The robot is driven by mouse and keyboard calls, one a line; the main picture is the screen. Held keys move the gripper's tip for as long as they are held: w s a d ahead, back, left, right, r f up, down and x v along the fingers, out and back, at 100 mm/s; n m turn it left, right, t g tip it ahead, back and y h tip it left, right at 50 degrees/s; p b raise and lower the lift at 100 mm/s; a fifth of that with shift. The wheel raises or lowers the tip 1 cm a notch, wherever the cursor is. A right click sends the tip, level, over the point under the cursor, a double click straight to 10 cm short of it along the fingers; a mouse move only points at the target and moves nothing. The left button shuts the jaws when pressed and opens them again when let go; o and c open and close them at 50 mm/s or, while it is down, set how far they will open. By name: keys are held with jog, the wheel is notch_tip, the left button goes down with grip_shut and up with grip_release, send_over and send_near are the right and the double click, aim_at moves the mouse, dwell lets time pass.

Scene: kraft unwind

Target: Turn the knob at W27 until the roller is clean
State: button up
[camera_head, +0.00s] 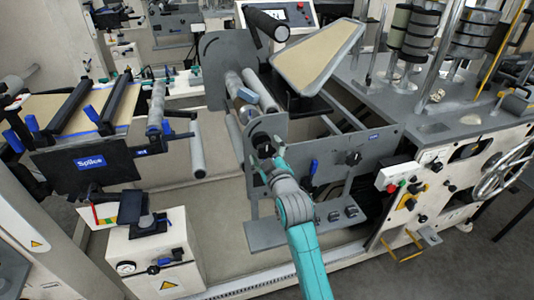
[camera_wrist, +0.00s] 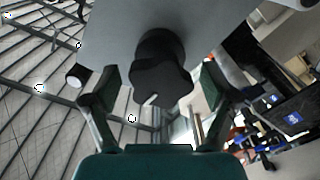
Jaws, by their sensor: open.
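A black lobed knob (camera_wrist: 160,70) with a white pointer mark sits on a grey plate (camera_wrist: 112,35) in the wrist view. My gripper (camera_wrist: 157,92) is open, with one finger on each side of the knob and a visible gap to it. In the head view my gripper (camera_head: 264,148) is at the grey side plate, below two rollers, and mostly hides what is in front of it. A pale roller (camera_head: 261,92) and a darker, blotchy roller (camera_head: 240,92) lie side by side there. No W27 label can be read.
A grey shelf (camera_head: 290,232) juts out below my arm. A splice table (camera_head: 88,165) stands at the left, and a control panel (camera_head: 395,177) at the right.

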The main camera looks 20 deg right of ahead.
jog(key=shift+c, duration=0.2)
jog(key=c, duration=1.1)
jog(key=m, duration=0.4)
jog(key=shift+c, duration=0.2)
jog(key=m, duration=0.3)
jog(key=shift+m, duration=0.3)
jog(key=m, duration=0.7)
jog(key=o, duration=1.2)
